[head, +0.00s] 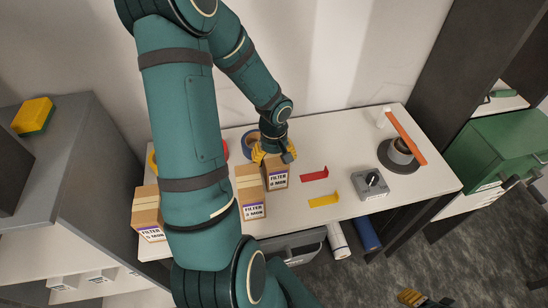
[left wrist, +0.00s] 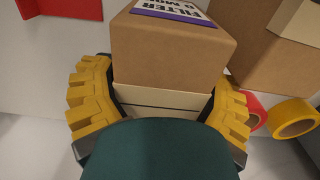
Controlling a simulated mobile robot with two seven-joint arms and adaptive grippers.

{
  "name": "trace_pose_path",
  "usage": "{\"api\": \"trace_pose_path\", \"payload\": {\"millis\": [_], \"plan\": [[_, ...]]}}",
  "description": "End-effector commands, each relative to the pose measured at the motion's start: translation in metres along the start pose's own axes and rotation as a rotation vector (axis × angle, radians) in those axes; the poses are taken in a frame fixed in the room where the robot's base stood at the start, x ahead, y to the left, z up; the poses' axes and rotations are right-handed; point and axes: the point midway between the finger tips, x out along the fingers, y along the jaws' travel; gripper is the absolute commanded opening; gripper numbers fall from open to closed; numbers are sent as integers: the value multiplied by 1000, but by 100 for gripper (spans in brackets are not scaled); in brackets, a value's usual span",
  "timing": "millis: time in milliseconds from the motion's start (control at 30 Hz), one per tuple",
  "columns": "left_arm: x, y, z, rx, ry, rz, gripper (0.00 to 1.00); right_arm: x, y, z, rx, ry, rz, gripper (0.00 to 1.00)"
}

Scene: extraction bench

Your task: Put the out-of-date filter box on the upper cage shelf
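Several brown filter boxes with white and purple FILTER labels stand on the white bench. My left gripper (head: 270,152) is at the top of the right-hand filter box (head: 277,177). In the left wrist view that box (left wrist: 172,50) sits between the yellow fingers (left wrist: 163,95), with the pads against its two sides. The box appears to stand on the bench. A second filter box (head: 250,192) is close beside it. A third (head: 148,213) is partly behind my arm. The dates are too small to read. My right gripper (head: 412,298) is cut off at the bottom edge. I cannot identify the upper cage shelf.
A green case (head: 500,150) is at right. A sponge (head: 34,116) lies on the left cabinet.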

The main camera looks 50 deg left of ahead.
Motion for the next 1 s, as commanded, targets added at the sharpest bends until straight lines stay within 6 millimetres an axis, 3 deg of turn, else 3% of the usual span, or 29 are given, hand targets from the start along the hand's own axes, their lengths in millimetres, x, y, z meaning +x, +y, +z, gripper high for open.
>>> {"api": "trace_pose_path", "payload": {"millis": [467,1000], "plan": [[-7,0,0,-1,1,1,100,-6,-2,-1,0,1,-1,47],[-106,1,-1,0,4,2,100,-20,-6,-2,0,0,-4,47]]}}
